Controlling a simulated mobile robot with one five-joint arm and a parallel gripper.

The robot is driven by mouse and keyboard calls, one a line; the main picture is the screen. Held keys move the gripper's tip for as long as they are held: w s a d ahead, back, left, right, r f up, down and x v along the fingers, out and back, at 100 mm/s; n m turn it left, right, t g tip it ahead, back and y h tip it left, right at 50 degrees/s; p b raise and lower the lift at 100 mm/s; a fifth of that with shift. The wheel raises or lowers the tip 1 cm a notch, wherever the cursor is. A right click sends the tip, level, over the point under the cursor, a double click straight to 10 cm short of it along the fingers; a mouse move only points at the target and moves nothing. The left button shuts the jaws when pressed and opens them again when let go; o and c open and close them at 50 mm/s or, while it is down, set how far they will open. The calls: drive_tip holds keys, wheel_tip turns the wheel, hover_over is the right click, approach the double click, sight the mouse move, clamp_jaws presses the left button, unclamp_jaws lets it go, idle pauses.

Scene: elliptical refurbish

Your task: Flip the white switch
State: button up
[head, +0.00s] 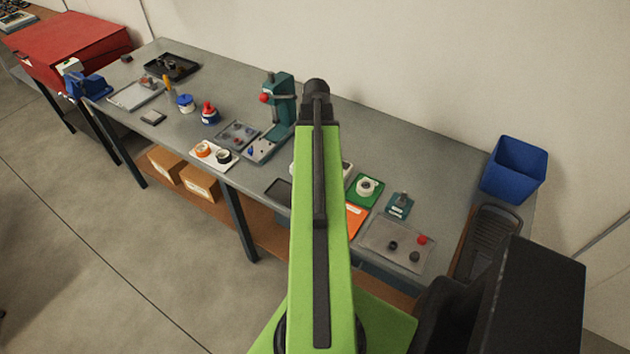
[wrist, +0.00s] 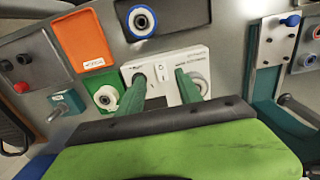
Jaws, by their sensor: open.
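The white panel (wrist: 170,66) lies on the bench in the wrist view, with a small white switch (wrist: 162,73) near its middle. A round dial (wrist: 204,86) sits at its right end, partly behind a finger. My gripper (wrist: 159,76) is open and empty, its two green fingers over the panel, one on each side of the switch. I cannot tell whether the fingertips touch the panel. In the head view my green arm hides the gripper and most of the panel; a white edge (head: 347,169) shows beside the arm.
A green tray (head: 367,189) with a white round part and an orange tray (head: 356,217) lie close to the panel. A teal lever device (head: 399,205) and a grey tray (head: 388,256) are to the right. A teal press (head: 279,102) stands left of my arm.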

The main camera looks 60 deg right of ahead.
wheel_tip(320, 180, down, 7)
drive_tip(key=b, duration=0.5)
drive_tip(key=shift+c, duration=0.3)
clamp_jaws()
